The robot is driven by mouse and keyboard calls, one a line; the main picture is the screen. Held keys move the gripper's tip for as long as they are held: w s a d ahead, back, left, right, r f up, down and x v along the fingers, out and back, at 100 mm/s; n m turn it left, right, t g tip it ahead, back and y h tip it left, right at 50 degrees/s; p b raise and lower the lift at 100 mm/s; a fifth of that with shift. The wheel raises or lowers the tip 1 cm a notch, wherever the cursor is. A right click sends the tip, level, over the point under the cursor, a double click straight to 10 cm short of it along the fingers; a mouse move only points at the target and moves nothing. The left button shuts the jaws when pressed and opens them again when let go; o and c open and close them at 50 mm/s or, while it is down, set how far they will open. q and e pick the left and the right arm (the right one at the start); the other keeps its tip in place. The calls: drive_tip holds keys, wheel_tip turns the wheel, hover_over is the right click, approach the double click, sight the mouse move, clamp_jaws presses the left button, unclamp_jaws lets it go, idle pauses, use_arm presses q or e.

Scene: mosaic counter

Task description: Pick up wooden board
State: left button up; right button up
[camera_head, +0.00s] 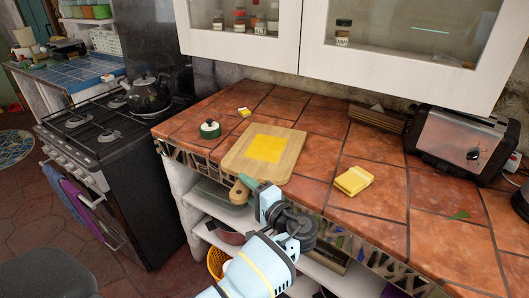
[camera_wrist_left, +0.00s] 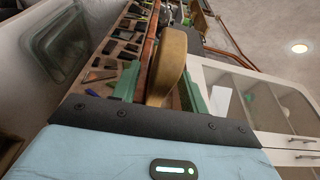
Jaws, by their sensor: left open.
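The wooden board (camera_head: 287,166) lies flat on the tiled counter near its front edge, with a yellow square (camera_head: 265,148) on it. Its rounded handle (camera_head: 238,193) sticks out over the front edge toward me. My left gripper (camera_head: 246,185) is at the handle, coming from the front right. In the left wrist view the handle (camera_wrist_left: 170,62) stands between the two green fingers of the gripper (camera_wrist_left: 160,88). The fingers are open, with a gap visible on at least the right side. Part of the handle is hidden by the gripper. My right gripper is not in view.
Yellow cloths (camera_head: 354,180) lie to the right. A toaster (camera_head: 459,144) stands at the back right. White cabinets (camera_head: 245,50) hang above. A stove (camera_head: 118,180) is left.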

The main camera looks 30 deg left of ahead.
use_arm(q)
clamp_jaws()
drive_tip(key=shift+r, duration=0.6)
wheel_tip(320, 180, up, 3)
drive_tip(key=shift+s+d+f, duration=0.1)
drive_tip(key=shift+s, duration=0.05)
drive_tip(key=s+d, duration=0.3)
drive_tip(key=s, duration=0.4)
drive_tip(key=s+d+r, duration=0.1)
drive_tip(key=s+d, duration=0.3)
drive_tip(key=s, duration=0.3)
drive_tip(key=shift+r, duration=0.15)
drive_tip(key=shift+a, duration=0.15)
